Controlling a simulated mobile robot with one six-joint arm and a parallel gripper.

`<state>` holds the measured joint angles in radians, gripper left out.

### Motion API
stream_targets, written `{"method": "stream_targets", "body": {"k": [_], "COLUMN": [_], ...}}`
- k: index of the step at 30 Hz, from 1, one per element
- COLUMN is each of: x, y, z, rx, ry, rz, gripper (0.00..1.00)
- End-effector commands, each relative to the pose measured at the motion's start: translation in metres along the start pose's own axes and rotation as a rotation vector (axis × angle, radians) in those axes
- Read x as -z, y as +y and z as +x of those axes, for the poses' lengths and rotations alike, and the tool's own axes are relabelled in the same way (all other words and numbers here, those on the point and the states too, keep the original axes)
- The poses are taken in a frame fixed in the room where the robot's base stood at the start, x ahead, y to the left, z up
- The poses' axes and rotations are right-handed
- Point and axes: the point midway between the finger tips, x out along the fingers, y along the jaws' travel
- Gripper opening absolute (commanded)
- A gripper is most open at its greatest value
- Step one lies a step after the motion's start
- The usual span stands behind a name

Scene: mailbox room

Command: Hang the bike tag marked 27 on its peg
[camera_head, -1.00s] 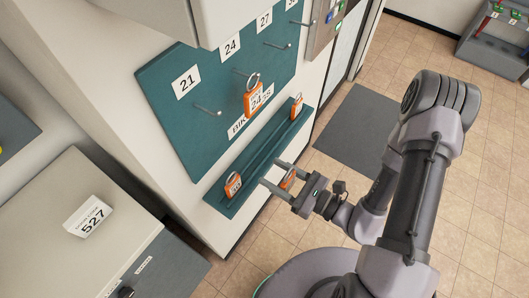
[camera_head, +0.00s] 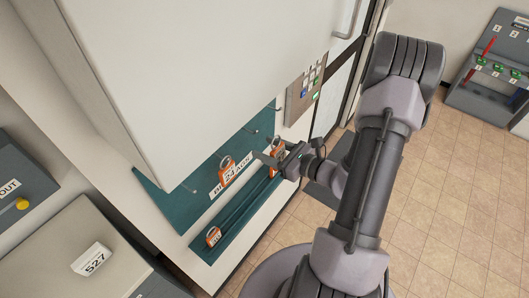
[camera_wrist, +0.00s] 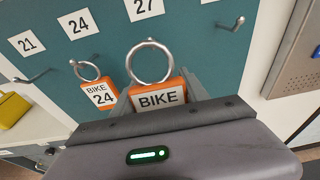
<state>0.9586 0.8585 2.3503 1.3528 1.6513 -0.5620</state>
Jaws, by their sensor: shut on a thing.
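My gripper (camera_head: 266,157) is shut on an orange bike tag (camera_wrist: 158,97) with a metal ring on top. The wrist view shows "BIKE" on it; its number is hidden by my gripper. The tag is upright in front of the teal peg board (camera_wrist: 110,20).
An orange tag (camera_head: 213,237) stands on the ledge at lower left. A bare peg (camera_wrist: 32,79) is under label 21 (camera_wrist: 27,42), another (camera_wrist: 230,24) at right. A pale cabinet (camera_head: 200,80) hides the board's upper part in the head view. A metal panel (camera_wrist: 292,50) is at right.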

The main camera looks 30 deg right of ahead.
Motion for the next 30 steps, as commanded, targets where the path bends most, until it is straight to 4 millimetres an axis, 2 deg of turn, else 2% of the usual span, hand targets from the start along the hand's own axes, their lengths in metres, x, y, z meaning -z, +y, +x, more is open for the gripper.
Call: {"method": "stream_targets", "body": {"k": [24, 30], "x": [-0.009, 0.004], "y": [0.001, 0.001], "z": [0.069, 0.082], "rx": [-0.002, -0.001], "ry": [-0.001, -0.001], "rz": [-0.001, -0.002], "gripper": [0.13, 0.13]}}
